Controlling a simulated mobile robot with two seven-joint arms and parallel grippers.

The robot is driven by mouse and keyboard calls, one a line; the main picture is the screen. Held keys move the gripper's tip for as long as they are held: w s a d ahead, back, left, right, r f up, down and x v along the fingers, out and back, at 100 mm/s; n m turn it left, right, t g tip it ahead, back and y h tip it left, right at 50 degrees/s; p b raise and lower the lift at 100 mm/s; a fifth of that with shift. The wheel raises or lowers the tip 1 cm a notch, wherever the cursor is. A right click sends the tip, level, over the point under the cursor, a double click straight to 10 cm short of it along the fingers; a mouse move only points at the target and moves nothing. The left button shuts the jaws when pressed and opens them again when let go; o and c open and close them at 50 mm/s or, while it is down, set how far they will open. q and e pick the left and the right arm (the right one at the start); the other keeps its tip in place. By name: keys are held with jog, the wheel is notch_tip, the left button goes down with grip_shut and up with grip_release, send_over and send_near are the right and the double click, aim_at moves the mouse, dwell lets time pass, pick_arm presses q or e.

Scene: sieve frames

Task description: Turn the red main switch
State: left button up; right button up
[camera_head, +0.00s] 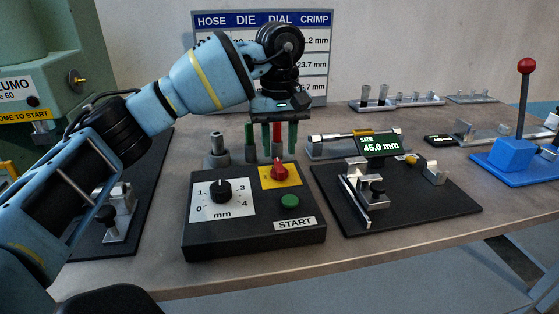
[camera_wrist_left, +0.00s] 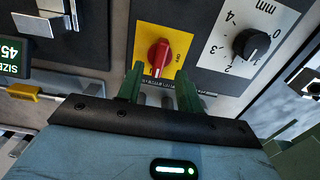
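The red main switch (camera_head: 279,171) is a red knob on a yellow plate (camera_head: 268,182) at the back right of the dark control box (camera_head: 255,242). It also shows in the left wrist view (camera_wrist_left: 159,56), with its handle lying along the plate's length. My left gripper (camera_head: 272,147) hangs above and behind the box, fingers pointing down. Its two green fingers are apart in the left wrist view (camera_wrist_left: 159,85), with nothing held between them. The switch lies just ahead of the gap between the fingertips; I see no clear contact. My right gripper is in neither view.
The box also carries a black dial (camera_head: 220,190) and a green START button (camera_head: 290,201). Metal posts (camera_head: 216,149) stand behind it. To the right are a fixture on a black mat (camera_head: 436,203), a 45.0 mm display (camera_head: 380,145) and a blue lever press (camera_head: 510,155).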

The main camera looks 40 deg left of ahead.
aim_at(279, 164)
pick_arm(q)
jog(key=shift+f, duration=2.2)
grip_shut()
